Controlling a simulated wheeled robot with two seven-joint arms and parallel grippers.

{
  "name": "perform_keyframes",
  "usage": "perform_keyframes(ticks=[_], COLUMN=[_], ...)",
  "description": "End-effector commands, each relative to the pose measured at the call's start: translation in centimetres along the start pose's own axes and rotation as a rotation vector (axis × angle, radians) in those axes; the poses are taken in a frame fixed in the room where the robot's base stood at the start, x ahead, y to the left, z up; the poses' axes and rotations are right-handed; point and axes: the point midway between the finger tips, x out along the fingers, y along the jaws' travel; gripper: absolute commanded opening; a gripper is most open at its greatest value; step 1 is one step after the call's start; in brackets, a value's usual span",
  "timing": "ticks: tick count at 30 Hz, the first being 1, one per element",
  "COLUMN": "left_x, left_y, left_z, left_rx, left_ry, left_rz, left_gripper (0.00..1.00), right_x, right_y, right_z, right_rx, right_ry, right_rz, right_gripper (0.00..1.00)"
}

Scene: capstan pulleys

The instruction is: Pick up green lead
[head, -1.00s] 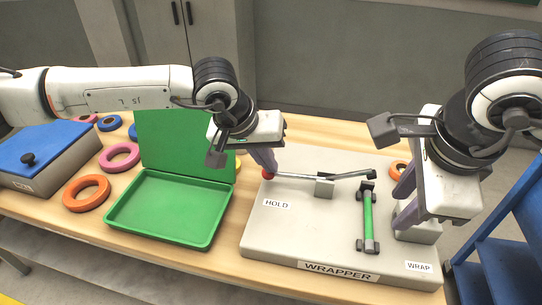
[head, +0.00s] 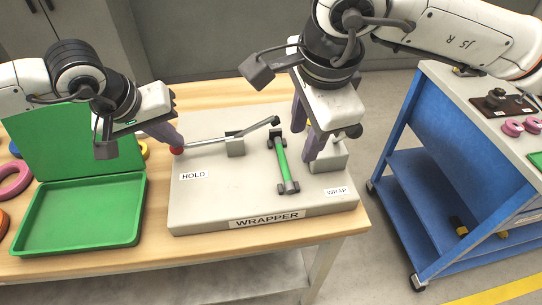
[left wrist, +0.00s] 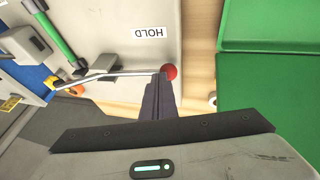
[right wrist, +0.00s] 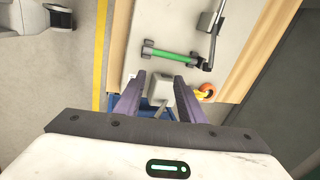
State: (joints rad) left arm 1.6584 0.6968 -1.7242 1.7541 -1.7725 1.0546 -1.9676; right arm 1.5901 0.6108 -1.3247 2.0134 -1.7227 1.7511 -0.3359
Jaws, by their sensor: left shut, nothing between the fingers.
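A green cylinder (head: 281,158) sits between dark end pieces on the grey wrapper board (head: 232,190). It also shows in the left wrist view (left wrist: 62,42) and the right wrist view (right wrist: 172,55). I cannot tell if it is the green lead. My left gripper (head: 178,146) is shut and empty, its fingertips at the red knob (head: 177,151) of the hold lever (head: 205,141); the knob shows clearly in the left wrist view (left wrist: 170,72). My right gripper (head: 304,141) is open just right of the green cylinder, over the grey WRAP block (head: 330,160), partly hidden by its fingers.
An open green tray (head: 80,218) stands left of the board, with pink (head: 14,180) and orange rings beyond. A blue cart (head: 440,150) at the right carries pink rings (head: 513,127) and a brown block. Floor separates cart and table.

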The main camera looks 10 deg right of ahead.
Motion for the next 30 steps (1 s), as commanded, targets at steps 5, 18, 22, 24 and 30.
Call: perform_keyframes(ticks=[5, 18, 22, 24, 30], left_x=[0.3, 0.4, 0.4, 0.4, 0.4], left_y=[-0.1, -0.2, -0.2, -0.2, -0.2], left_z=[0.5, 0.5, 0.5, 0.5, 0.5], left_rx=[0.0, 0.0, -0.001, 0.0, -0.001], left_ry=[-0.011, -0.012, -0.012, -0.012, -0.012], left_rz=[-0.004, -0.005, -0.005, -0.005, -0.005], left_gripper=[0.0, 0.0, 0.0, 0.0, 0.0], right_x=[0.4, 1.2, 1.4, 1.4, 1.5], right_y=[-1.7, -5.5, -6.2, -6.5, -6.9], right_z=[0.1, 0.3, 0.5, 0.5, 0.5], right_rx=[-0.275, -1.058, -1.241, -1.314, -1.424], right_ry=[-0.004, -0.126, -0.174, -0.196, -0.228], right_rz=[0.055, 0.179, 0.191, 0.194, 0.196], right_gripper=[0.36, 0.36, 0.36, 0.36, 0.36])
